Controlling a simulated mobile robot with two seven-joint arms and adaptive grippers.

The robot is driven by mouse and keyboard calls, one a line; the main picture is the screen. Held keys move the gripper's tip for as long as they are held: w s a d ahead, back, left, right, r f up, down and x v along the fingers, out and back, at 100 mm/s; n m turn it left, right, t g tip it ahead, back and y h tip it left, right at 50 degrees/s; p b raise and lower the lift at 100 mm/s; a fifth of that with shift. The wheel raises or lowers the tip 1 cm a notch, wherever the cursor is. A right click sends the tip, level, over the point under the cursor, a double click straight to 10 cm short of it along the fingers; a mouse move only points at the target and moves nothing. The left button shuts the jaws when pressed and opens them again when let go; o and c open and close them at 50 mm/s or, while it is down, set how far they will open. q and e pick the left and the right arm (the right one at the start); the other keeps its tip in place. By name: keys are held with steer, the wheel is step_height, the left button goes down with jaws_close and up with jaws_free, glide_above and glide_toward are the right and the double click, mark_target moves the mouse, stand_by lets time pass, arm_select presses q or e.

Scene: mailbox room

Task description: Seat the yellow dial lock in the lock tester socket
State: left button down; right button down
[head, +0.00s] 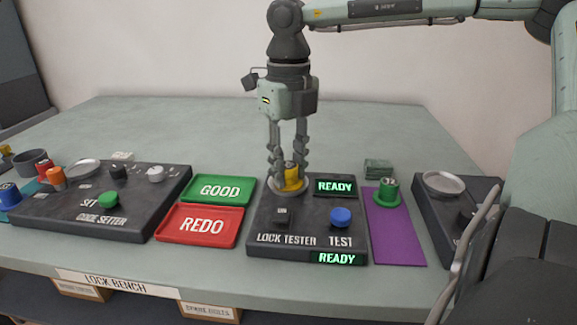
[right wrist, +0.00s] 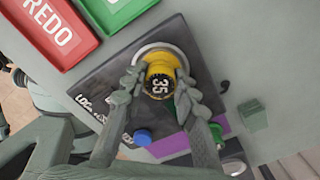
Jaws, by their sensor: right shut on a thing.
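The yellow dial lock (head: 290,176) is at the round light-rimmed socket at the back of the lock tester (head: 306,219). My right gripper (head: 287,183) points straight down and is shut on the lock. In the right wrist view the yellow lock (right wrist: 160,77) shows a black dial reading 35 between my right gripper's fingers (right wrist: 158,92). The socket rim (right wrist: 151,49) shows around its far side. I cannot tell whether the lock is fully down in the socket. Two green READY displays (head: 335,186) are lit on the tester. My left gripper is not in view.
A blue TEST button (head: 341,217) and a small black switch stand on the tester's front. The green GOOD tray (head: 219,190) and red REDO tray (head: 200,226) lie left. A green lock (head: 387,191) stands on a purple mat (head: 396,233) at right. The code setter (head: 93,204) is far left.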

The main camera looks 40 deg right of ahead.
steer(key=shift+f, duration=0.1)
stand_by(0.3)
steer(key=c, duration=1.1)
jaws_free()
steer(key=shift+o, duration=0.2)
steer(key=shift+o, duration=1.1)
steer(key=shift+r+p, duration=1.6)
steer(key=shift+r, duration=1.5)
